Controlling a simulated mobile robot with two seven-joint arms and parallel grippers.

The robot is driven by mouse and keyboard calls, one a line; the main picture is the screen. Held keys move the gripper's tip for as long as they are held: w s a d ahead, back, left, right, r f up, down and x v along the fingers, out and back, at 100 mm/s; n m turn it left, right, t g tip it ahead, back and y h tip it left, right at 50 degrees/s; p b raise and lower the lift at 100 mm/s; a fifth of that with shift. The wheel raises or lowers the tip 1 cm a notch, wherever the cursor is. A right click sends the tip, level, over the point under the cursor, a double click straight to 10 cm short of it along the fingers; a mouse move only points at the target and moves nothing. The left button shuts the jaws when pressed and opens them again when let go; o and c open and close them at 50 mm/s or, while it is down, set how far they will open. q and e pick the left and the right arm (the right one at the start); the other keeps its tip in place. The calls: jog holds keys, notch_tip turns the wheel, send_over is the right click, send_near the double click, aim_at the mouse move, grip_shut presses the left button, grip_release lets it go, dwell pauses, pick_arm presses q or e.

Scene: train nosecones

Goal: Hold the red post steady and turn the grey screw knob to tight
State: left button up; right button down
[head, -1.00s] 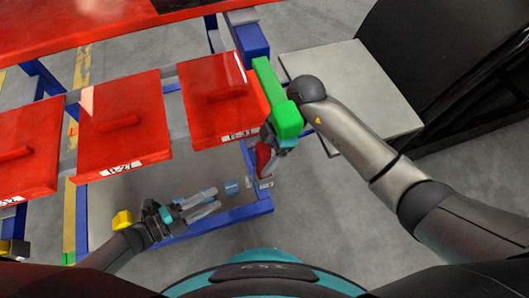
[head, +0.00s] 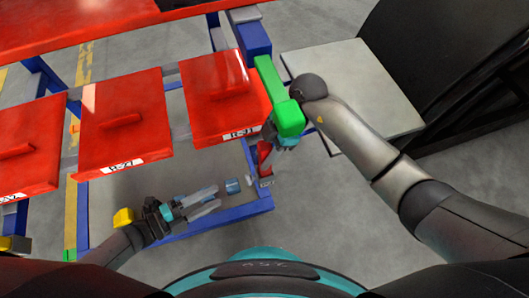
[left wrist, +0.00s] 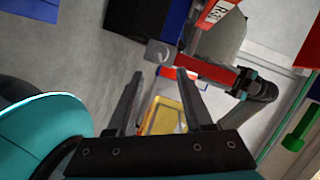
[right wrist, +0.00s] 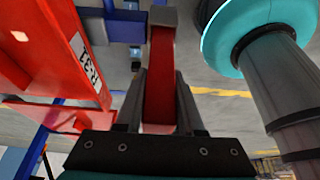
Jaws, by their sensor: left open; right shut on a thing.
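Red panels (head: 218,95) with labels line the rack above my left gripper. A grey table (head: 365,85) stands at the right.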

pick_arm(q)
jog(key=shift+o, duration=0.7)
jog(key=shift+w, duration=0.15)
jog(key=shift+o, duration=0.5)
jog(key=w+a+n+t+y, duration=0.2)
jog(key=w+n+y, duration=0.3)
jog(key=w+n, duration=0.3)
jog(key=shift+w+f+n+t+y, duration=0.25)
jog(key=shift+n+t+y, duration=0.15)
jog(key=shift+n+t, duration=0.55)
jog(key=w+a+n+y, duration=0.2)
jog(key=n+y, duration=0.1)
jog(key=n, duration=0.2)
jog(key=n+g+h, duration=0.4)
jog(key=n+g, duration=0.6)
jog(key=n, duration=2.2)
send_near(251, 179)
jog(key=a+f+x, duration=0.1)
jog(key=x, duration=0.7)
jog(key=shift+w, duration=0.15)
jog(key=shift+f, duration=0.1)
